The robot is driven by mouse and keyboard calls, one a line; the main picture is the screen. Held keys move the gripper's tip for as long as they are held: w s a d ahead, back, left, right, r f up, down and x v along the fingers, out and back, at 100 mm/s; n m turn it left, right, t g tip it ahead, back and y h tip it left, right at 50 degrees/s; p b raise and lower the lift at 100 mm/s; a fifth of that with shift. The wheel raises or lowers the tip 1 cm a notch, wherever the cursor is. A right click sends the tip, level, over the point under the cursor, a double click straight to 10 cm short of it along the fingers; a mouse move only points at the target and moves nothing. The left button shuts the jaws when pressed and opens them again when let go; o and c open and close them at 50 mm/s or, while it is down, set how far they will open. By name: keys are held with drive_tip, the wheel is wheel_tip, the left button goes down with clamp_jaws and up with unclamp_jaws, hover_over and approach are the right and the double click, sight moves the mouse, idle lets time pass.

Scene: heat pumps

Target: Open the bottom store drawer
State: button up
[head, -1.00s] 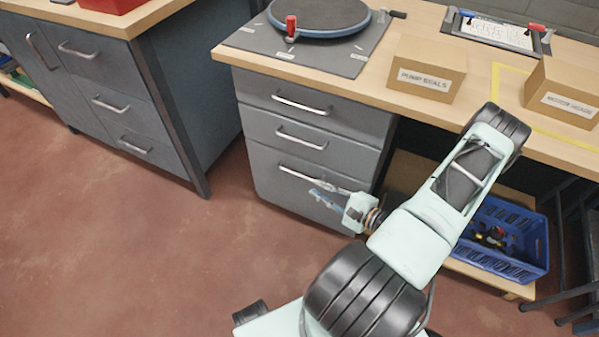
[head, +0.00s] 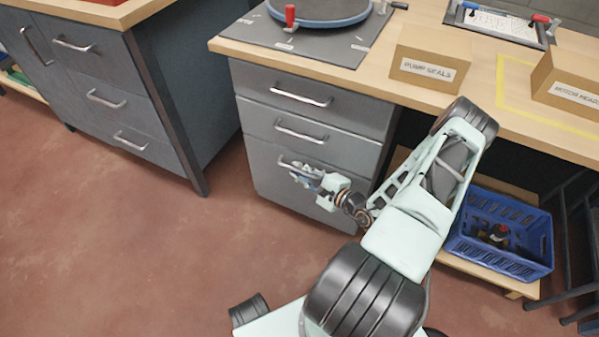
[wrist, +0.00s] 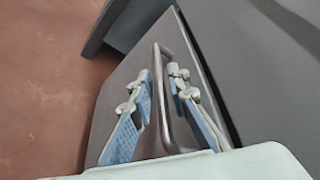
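The bottom store drawer (head: 268,188) is the lowest grey front of the three-drawer unit under the bench. It looks closed in the head view. Its bar handle (head: 286,163) shows at its left end, and my gripper hides the rest. My gripper (head: 296,172) is at this handle, in front of the drawer. In the wrist view, the two blue-padded fingers (wrist: 163,84) are apart, one on each side of the handle bar (wrist: 164,100). Gaps show between the bar and both pads, so the gripper is open and holds nothing.
Two closed drawers (head: 300,95) sit above. Another grey cabinet (head: 105,100) stands left across a strip of free floor (head: 120,240). A blue crate (head: 515,245) rests on a low shelf at right. The bench top holds a turntable (head: 320,8) and a pump seals box (head: 432,68).

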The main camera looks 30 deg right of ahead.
clamp_jaws()
